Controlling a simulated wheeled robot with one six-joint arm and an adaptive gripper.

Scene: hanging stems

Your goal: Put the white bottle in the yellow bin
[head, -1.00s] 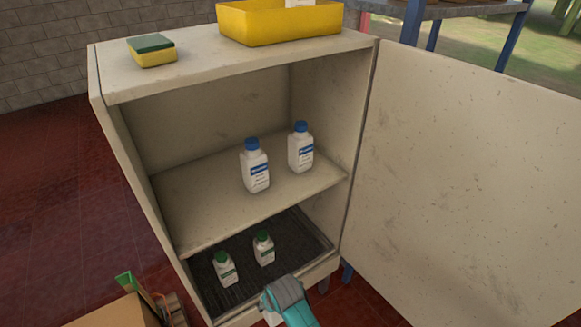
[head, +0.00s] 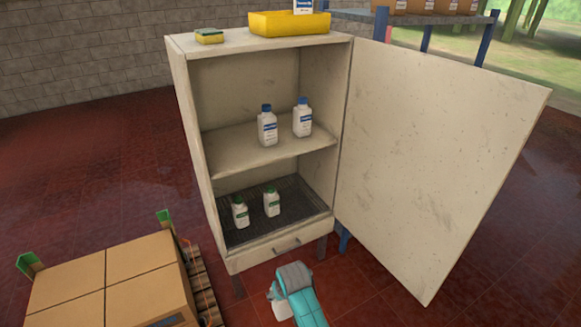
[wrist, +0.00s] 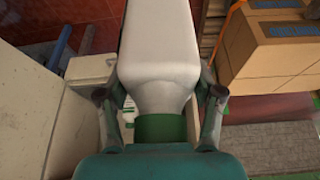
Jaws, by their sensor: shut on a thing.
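My gripper (head: 282,291) is shut on a white bottle (wrist: 160,60) with a green cap, which fills the middle of the wrist view between the two fingers. In the head view only a small white part of this bottle (head: 279,309) shows below my gripper, in front of the cabinet. The yellow bin (head: 289,24) stands on the cabinet top. Another white bottle (head: 304,6) stands in it, cut off by the picture's top edge.
The open cabinet (head: 186,120) holds two blue-capped bottles (head: 267,128) on its shelf and two green-capped bottles (head: 240,213) below. Its door (head: 430,150) swings out right. A sponge (head: 209,36) lies left of the bin. Cardboard boxes (head: 110,285) stand lower left.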

